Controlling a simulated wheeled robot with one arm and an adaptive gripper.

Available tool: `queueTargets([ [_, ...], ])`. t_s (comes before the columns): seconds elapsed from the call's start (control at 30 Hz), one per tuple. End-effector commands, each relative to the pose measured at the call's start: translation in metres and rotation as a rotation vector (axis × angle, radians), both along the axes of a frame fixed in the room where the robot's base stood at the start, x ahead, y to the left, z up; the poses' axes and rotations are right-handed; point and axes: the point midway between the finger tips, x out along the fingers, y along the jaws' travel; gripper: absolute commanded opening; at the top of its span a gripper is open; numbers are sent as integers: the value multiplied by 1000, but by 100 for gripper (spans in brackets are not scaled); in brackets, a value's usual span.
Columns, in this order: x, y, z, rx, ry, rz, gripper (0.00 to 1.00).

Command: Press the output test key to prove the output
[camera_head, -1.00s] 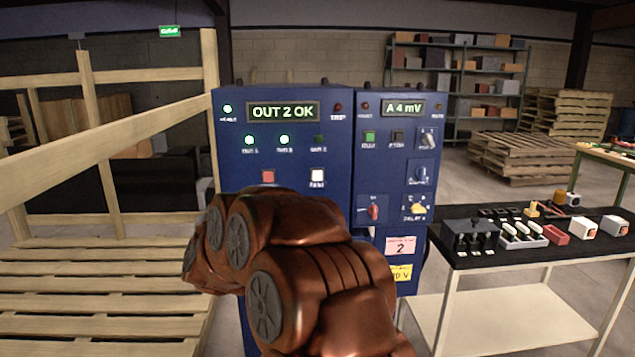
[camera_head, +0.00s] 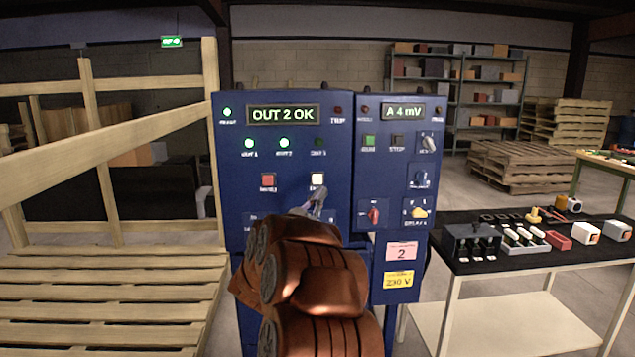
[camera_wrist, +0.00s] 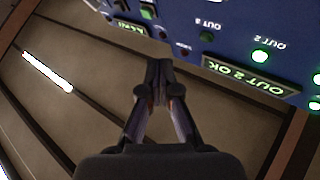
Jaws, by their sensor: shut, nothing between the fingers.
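The blue detector cabinet (camera_head: 235,180) has a left panel whose display (camera_head: 283,114) reads "OUT 2 OK". The OUT 1 lamp (camera_head: 249,143) and OUT 2 lamp (camera_head: 284,143) glow green; the third lamp (camera_head: 318,143) is dark. Below them are a red key (camera_head: 268,180) and a white key (camera_head: 317,179). My gripper (camera_head: 320,192) is shut and empty, its tip just below the white key in the picture; contact cannot be told. In the wrist view my gripper (camera_wrist: 158,66) is shut below the upside-down panel (camera_wrist: 185,25), with the keys out of view.
The right panel's display (camera_head: 403,112) reads "A 4 mV", above keys and several knobs, including a red one (camera_head: 373,213) and a yellow one (camera_head: 418,213). A black-topped bench (camera_head: 465,225) with small parts stands at right. Wooden rails and pallets (camera_head: 110,300) fill the left.

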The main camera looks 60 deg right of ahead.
Motion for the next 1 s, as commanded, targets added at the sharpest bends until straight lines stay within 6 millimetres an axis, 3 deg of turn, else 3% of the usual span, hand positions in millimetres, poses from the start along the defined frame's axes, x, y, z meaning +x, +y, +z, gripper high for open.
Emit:
queueTargets([
  [0.27,5,-6,0,2,2,1,0],
  [1.0,52,-65,0,1,1,2,0],
])
